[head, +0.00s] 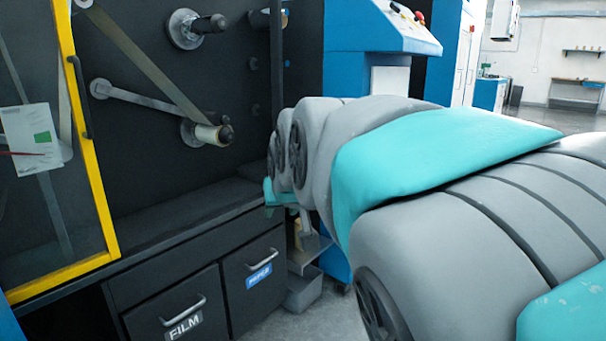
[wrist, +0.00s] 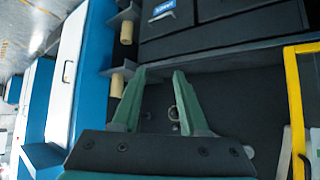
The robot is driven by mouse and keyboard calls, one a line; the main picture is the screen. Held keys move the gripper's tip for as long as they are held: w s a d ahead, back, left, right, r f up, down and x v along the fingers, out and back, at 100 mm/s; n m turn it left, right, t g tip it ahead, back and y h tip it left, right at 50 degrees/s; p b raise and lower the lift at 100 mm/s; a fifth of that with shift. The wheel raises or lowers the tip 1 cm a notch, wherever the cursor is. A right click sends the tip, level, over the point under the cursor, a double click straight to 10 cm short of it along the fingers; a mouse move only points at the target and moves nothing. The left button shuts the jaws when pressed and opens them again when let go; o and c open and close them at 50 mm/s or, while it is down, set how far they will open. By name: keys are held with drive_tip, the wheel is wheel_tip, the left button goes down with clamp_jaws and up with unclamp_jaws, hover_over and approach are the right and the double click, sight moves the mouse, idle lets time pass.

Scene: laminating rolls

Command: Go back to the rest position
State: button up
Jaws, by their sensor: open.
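My gripper (wrist: 160,73) shows in the wrist view with its two green fingers apart and nothing between them. Dark machine surface lies behind the fingers in that view. In the head view my arm stretches from the lower right to the middle, and only a teal bit of my gripper (head: 282,196) shows past the arm, near the right end of the machine's ledge. The fingertips are hidden there.
The black machine (head: 170,120) carries spindles, one with a small roll (head: 207,134). Its yellow-framed door (head: 88,150) is at the left. Below are the FILM drawer (head: 180,310) and a blue-labelled drawer (head: 255,275). A grey bin (head: 303,290) stands beside them.

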drive_tip(key=s+d+f+m+g+h+p, duration=0.25)
drive_tip(key=s+d+f+g, duration=0.25)
drive_tip(key=s+d+f, duration=0.6)
drive_tip(key=s+d+f+g+p, duration=0.1)
drive_tip(key=s+d+f+g, duration=0.1)
drive_tip(key=s, duration=0.5)
drive_tip(key=s+d+f+g+p, duration=0.1)
drive_tip(key=s+d+f+g, duration=0.1)
drive_tip(key=s, duration=0.5)
drive_tip(key=s+d+f+g+p, duration=0.1)
drive_tip(key=s+d+f+g, duration=0.1)
drive_tip(key=s, duration=0.6)
drive_tip(key=shift+d+f, duration=0.5)
drive_tip(key=shift+d, duration=0.45)
drive_tip(key=shift+a, duration=0.1)
